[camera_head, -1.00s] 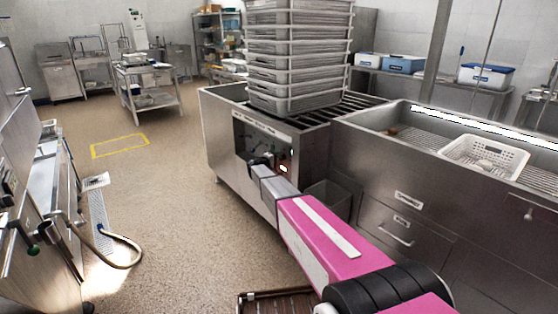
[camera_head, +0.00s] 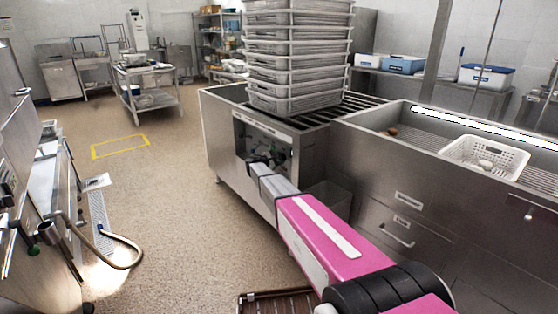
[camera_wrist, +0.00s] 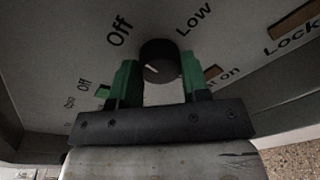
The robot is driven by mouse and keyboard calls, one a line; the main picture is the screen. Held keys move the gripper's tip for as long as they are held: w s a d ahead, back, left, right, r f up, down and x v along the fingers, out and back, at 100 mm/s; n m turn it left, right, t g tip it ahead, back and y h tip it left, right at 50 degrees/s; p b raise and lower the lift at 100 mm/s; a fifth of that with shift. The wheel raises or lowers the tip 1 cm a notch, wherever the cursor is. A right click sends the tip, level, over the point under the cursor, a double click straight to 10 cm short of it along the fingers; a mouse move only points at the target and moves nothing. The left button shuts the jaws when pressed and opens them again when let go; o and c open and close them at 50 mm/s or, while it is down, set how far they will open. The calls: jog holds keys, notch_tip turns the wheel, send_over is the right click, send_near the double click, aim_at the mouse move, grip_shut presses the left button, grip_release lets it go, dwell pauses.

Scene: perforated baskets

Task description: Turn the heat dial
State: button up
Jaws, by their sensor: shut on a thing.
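The round black heat dial (camera_wrist: 159,60) sits on a grey panel (camera_wrist: 60,40) in the wrist view. A short light mark shows on its face. The printed words "Off" and "Low" stand on either side above it. My gripper (camera_wrist: 156,78) has its green fingertips on both sides of the dial, shut on it. In the head view my gripper (camera_head: 262,164) is at the dark control panel (camera_head: 243,135) on the front of the steel counter; the dial cannot be made out there.
A tall stack of grey perforated baskets (camera_head: 298,60) stands on the counter above the panel. A sink (camera_head: 400,140) with a white basket (camera_head: 484,160) is to the right. Another steel unit (camera_head: 40,190) with a hose lies left. The floor between is open.

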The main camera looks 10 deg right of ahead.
jog(key=shift+n, duration=0.6)
jog(key=o, duration=0.9)
jog(key=shift+a, duration=0.1)
jog(key=v, duration=1)
jog(key=shift+s+a, duration=0.15)
jog(key=shift+a, duration=0.25)
